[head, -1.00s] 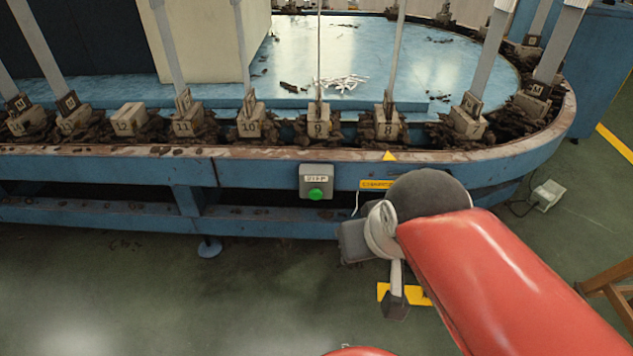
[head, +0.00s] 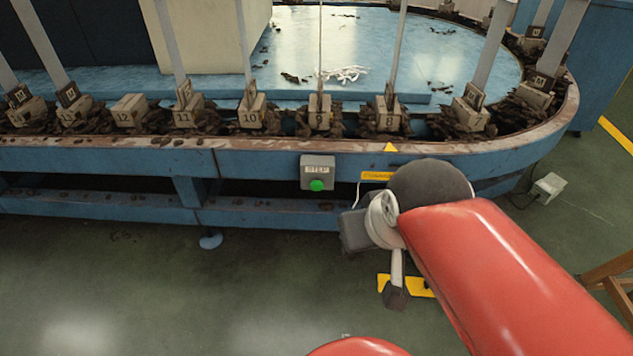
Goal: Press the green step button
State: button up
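The green step button (head: 317,185) sits on a grey box labelled STEP (head: 317,168), fixed to the front of the blue conveyor frame (head: 255,165). Nothing covers it. My gripper (head: 395,296) is below and to the right of the button, apart from it, in front of the conveyor and above the floor. One dark fingertip shows, pointing down. My arm and wrist hide the rest, so its opening does not show.
Numbered blocks with upright pale boards stand along the conveyor, among them block 9 (head: 319,119). A yellow label (head: 376,176) is right of the button box. A small box with a cable (head: 548,186) is on the floor at right. A wooden frame (head: 612,280) stands at lower right. Floor at left is clear.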

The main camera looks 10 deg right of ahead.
aim_at(316, 185)
jog(key=l+u, duration=0.7)
jog(key=l, duration=0.2)
jog(key=k, duration=0.05)
